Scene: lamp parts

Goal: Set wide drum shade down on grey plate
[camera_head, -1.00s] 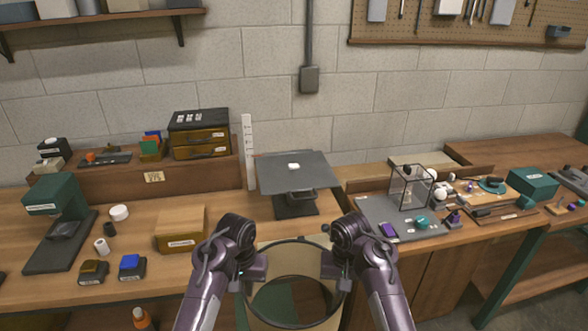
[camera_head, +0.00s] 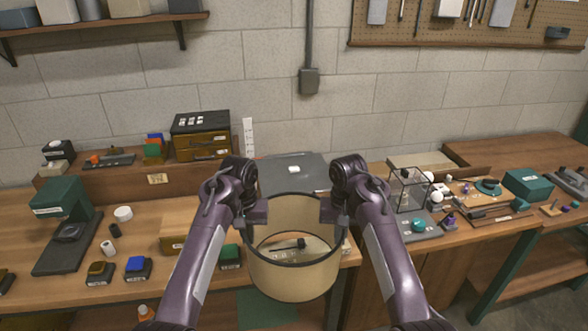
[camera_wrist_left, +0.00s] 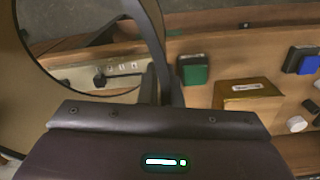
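The wide drum shade (camera_head: 290,279) is a cream open cylinder with a dark rim, held upright between my two arms in the head view. My left gripper (camera_head: 262,211) is at the left side of its rim and my right gripper (camera_head: 328,211) is at the right side. Both appear shut on the shade wall. In the left wrist view the shade's rim (camera_wrist_left: 158,45) passes into the left gripper's fingers. The grey plate (camera_head: 290,172) lies behind the shade, with a small white item on it; its stand is hidden by the shade.
A yellow box (camera_head: 174,243) and small stamp-like blocks (camera_head: 136,268) sit left of the shade. A wire-frame case (camera_head: 410,188) and small parts stand to the right of my right arm. A white ruler (camera_head: 248,138) stands behind the plate's left edge.

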